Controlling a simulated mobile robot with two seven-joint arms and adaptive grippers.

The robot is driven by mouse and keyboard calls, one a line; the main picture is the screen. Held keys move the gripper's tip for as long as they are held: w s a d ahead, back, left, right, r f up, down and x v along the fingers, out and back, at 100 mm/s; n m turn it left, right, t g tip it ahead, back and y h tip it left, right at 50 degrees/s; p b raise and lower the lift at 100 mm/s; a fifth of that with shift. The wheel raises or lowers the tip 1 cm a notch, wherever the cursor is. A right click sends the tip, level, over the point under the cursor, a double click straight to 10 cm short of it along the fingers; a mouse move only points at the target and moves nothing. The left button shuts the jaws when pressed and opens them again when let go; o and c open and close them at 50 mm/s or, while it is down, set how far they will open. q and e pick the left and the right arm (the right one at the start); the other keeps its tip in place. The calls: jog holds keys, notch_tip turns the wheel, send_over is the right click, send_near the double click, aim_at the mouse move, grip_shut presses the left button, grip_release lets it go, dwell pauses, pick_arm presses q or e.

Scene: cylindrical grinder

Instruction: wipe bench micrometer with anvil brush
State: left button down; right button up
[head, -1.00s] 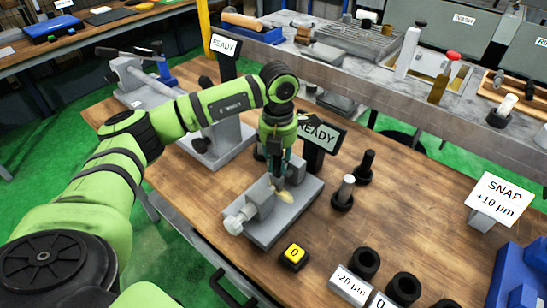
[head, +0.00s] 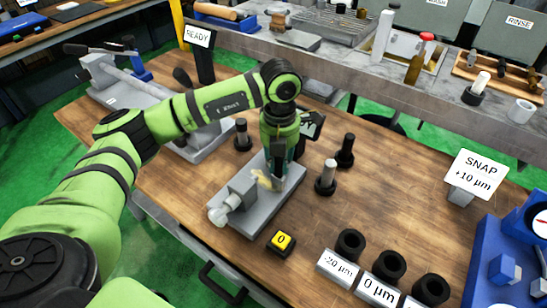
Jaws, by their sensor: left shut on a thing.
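The bench micrometer (head: 266,208) is a grey base on the wooden bench, with upright grey blocks and a pale thimble at its front left end. My left gripper (head: 276,150) points down over it and is shut on the anvil brush. The brush's pale yellow bristles (head: 263,179) show low between the blocks, close to the left block. I cannot tell whether the bristles touch a measuring face. The brush handle is mostly hidden by the gripper. My right gripper is out of view.
A yellow zero button (head: 281,242) sits in front of the micrometer. Dark-based posts (head: 326,180) stand to its right and a dark display (head: 310,125) behind. Black rings (head: 387,266) with labels and a SNAP sign (head: 470,174) are further right.

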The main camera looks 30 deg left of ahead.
pick_arm(q)
jog(key=w+a+b, duration=0.1)
jog(key=a+b, duration=0.1)
jog(key=a, duration=0.7)
jog(key=shift+w, duration=0.15)
dwell(0.7)
jog(key=shift+r, duration=0.1)
jog(key=shift+r+p, duration=2.05)
jog(key=shift+r, duration=0.9)
notch_tip(320, 180, up, 3)
jog(key=shift+p, duration=1.05)
